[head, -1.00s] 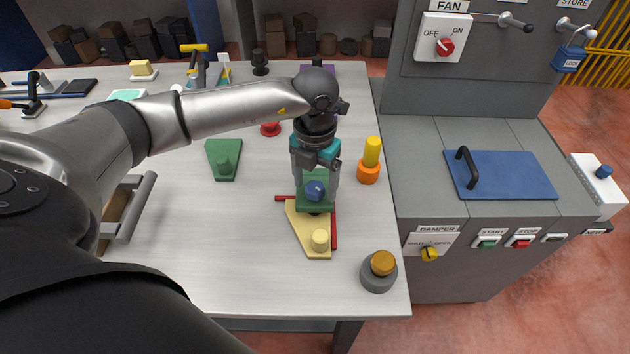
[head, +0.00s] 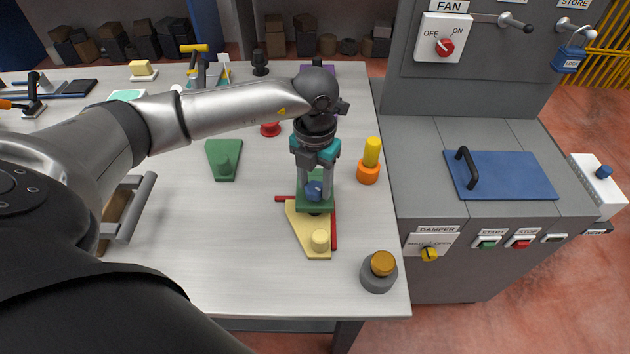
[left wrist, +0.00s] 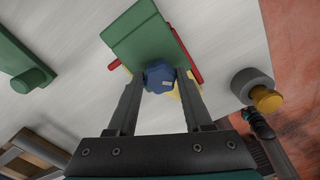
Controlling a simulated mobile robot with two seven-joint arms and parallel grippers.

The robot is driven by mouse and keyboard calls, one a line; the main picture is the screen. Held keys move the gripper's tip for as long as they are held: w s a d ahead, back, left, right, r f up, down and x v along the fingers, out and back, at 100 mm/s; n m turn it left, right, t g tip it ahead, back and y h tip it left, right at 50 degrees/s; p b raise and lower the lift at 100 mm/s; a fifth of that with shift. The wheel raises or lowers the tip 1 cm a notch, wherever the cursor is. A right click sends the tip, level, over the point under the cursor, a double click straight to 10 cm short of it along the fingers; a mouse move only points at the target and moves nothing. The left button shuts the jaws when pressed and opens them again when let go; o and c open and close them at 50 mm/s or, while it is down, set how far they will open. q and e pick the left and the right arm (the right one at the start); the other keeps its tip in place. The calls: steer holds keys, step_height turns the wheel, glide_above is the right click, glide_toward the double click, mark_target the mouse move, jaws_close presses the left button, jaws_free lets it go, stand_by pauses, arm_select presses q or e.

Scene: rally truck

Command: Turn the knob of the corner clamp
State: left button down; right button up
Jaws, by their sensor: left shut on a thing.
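The corner clamp is a green block (head: 326,205) with a blue knob (head: 313,191) on its near side. It stands at the red corner strips, behind a yellow plate (head: 302,226) with a round peg. My left gripper (head: 315,188) reaches down from above and is shut on the blue knob. In the left wrist view the blue knob (left wrist: 160,77) sits between the two fingertips, and the green block (left wrist: 145,40) lies beyond it.
A green plate with a peg (head: 223,160) lies to the left. An orange and yellow cylinder (head: 369,165) stands to the right. A grey base with an orange knob (head: 379,272) is near the front right table corner. Bare tabletop lies left of the clamp.

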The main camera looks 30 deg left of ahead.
arm_select(q)
steer(key=shift+m, duration=0.4)
steer(key=m+b, duration=0.2)
steer(key=m, duration=0.2)
steer(key=shift+m+b, duration=0.3)
steer(key=shift+b, duration=0.05)
steer(key=m+b, duration=0.2)
steer(key=m, duration=0.3)
steer(key=shift+d, duration=0.1)
stand_by(1.1)
steer(key=shift+c, duration=1.5)
jaws_free()
steer(key=shift+r, duration=0.1)
step_height(320, 180, up, 15)
steer(key=p, duration=0.1)
